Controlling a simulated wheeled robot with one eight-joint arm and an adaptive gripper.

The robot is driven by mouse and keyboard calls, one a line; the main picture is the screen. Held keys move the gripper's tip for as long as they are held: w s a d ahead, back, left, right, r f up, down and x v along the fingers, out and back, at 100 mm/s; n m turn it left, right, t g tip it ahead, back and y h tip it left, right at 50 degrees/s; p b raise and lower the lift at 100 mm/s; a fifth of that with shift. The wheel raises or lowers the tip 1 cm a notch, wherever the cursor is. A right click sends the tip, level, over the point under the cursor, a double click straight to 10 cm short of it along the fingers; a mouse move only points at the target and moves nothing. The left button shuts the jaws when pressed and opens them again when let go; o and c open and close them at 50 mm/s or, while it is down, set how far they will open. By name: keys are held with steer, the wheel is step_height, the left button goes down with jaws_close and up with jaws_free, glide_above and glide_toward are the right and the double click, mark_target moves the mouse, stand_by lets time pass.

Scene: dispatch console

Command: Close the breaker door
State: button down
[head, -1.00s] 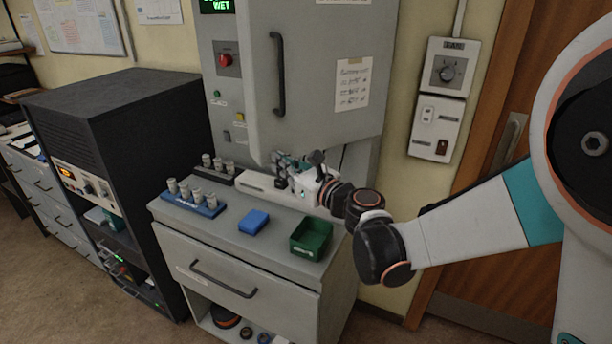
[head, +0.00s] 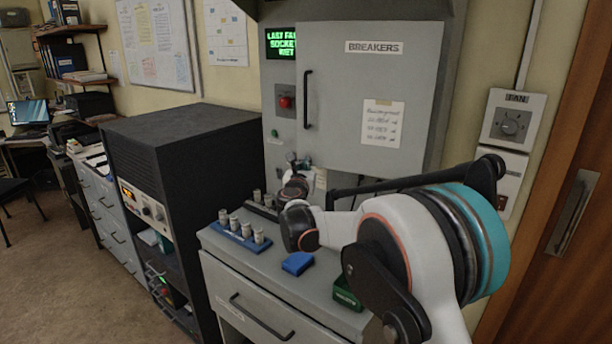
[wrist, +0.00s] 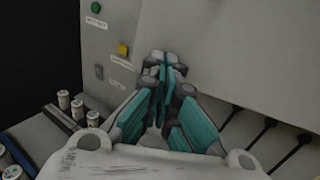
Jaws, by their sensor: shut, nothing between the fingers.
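The breaker door (head: 350,95) is a grey panel marked BREAKERS, with a dark vertical handle (head: 307,99) near its left edge. It looks nearly in line with the cabinet front; I cannot tell whether a small gap is left. My gripper (head: 293,159) is at the door's lower left corner, low in front of the cabinet, partly hidden by my arm. In the wrist view, my gripper (wrist: 161,68) has its teal fingers together and empty, tips close to the grey front. Contact cannot be told. The door's lower part (wrist: 240,55) fills the upper right there.
The counter (head: 228,258) below holds a blue rack (head: 240,241) of small cylinders, a blue block (head: 298,263) and a green bin (head: 345,295). A black equipment rack (head: 170,135) stands left. A wall switch (head: 513,122) and wooden door are right.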

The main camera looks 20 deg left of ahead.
steer(key=w+h, duration=0.1)
steer(key=w, duration=0.3)
steer(key=w+m+h, duration=0.1)
steer(key=w, duration=0.3)
steer(key=shift+w+a+p, duration=0.15)
steer(key=shift+a+p, duration=0.05)
steer(key=shift+p, duration=0.2)
steer(key=shift+w+r, duration=0.15)
steer(key=shift+w, duration=0.05)
steer(key=shift+d, duration=0.1)
